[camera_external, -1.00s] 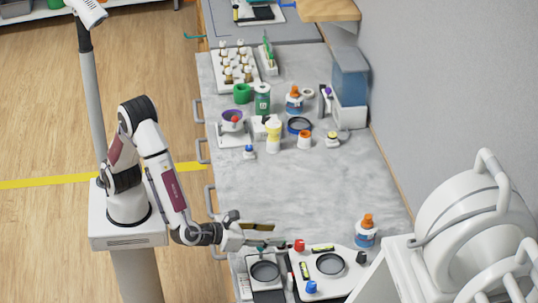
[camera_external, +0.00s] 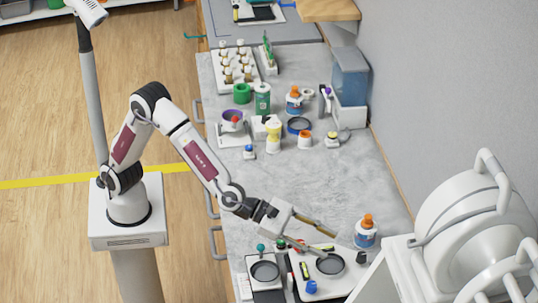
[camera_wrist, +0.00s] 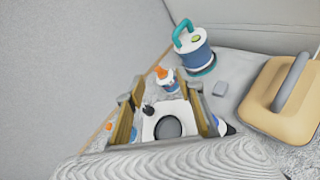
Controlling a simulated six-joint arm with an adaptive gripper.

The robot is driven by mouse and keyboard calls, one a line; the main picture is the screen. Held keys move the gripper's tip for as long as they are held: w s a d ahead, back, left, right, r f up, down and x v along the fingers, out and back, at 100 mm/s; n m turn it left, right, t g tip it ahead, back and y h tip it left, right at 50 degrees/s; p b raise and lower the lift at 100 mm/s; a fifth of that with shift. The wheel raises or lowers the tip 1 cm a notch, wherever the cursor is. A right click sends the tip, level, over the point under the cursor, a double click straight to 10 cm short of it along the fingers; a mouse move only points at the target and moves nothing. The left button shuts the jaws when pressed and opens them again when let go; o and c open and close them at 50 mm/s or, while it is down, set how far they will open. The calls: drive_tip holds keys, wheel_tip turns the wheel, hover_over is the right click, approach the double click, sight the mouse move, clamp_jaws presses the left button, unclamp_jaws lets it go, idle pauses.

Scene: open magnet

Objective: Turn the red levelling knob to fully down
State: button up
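The red levelling knob (camera_external: 298,243) is at the upper left corner of a white plate (camera_external: 298,270), mostly covered by my gripper in the external view. I cannot tell its turn position. My gripper (camera_external: 330,244) is open and empty, with its fingers above the plate and reaching right past the knob. In the wrist view my gripper (camera_wrist: 163,94) has its two tan-faced fingers spread. Between them show the plate's dark round dish (camera_wrist: 168,127) and a black knob (camera_wrist: 148,109). The red knob is not seen in the wrist view.
A blue knob (camera_external: 311,287) and the black knob (camera_external: 361,257) are on the same plate. A smaller plate with a teal knob (camera_external: 261,247) stands to the left. An orange-capped bottle (camera_external: 366,231) is behind. The large white magnet (camera_external: 465,235) is at right.

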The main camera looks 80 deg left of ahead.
drive_tip(key=s+a+f+m+g+y, duration=0.3)
drive_tip(key=a+m, duration=0.4)
drive_tip(key=m, duration=0.5)
drive_tip(key=s+a+f+m+g+y, duration=0.3)
drive_tip(key=a+m, duration=0.4)
drive_tip(key=m, duration=0.5)
drive_tip(key=shift+a+f+g+y, duration=0.3)
drive_tip(key=shift+g+y, duration=0.2)
drive_tip(key=shift+g, duration=0.5)
drive_tip(key=shift+f, duration=0.1)
drive_tip(key=shift+x, duration=3.8)
clamp_jaws()
